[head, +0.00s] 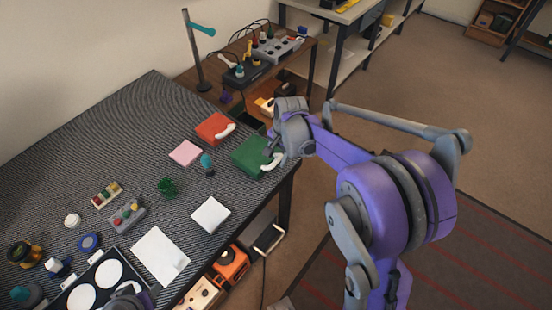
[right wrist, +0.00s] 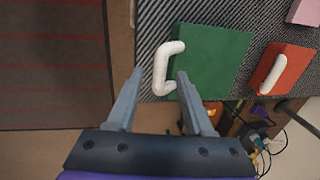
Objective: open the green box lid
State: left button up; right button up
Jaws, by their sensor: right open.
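The green box (head: 250,155) sits near the table's right edge, with its lid shut. Its white handle (head: 273,163) is on the side facing the edge. My right gripper (head: 270,147) is at the box, partly over it. In the right wrist view the green lid (right wrist: 214,58) shows from above. The white handle (right wrist: 161,70) appears between the tips of the open right gripper (right wrist: 159,76). I cannot tell whether the fingers touch it. A grey and purple piece at the head view's bottom edge seems to be my left arm; its jaws are unclear.
A red box (head: 214,128) with a white handle stands behind the green box, beside a pink block (head: 185,152). A teal-topped tool (head: 207,162) stands close to its left. A white square (head: 211,215) lies in front. The floor at right is free.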

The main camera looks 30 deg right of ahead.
jog(key=shift+w+f, duration=0.1)
jog(key=shift+f, duration=0.6)
grip_shut()
dwell(1.0)
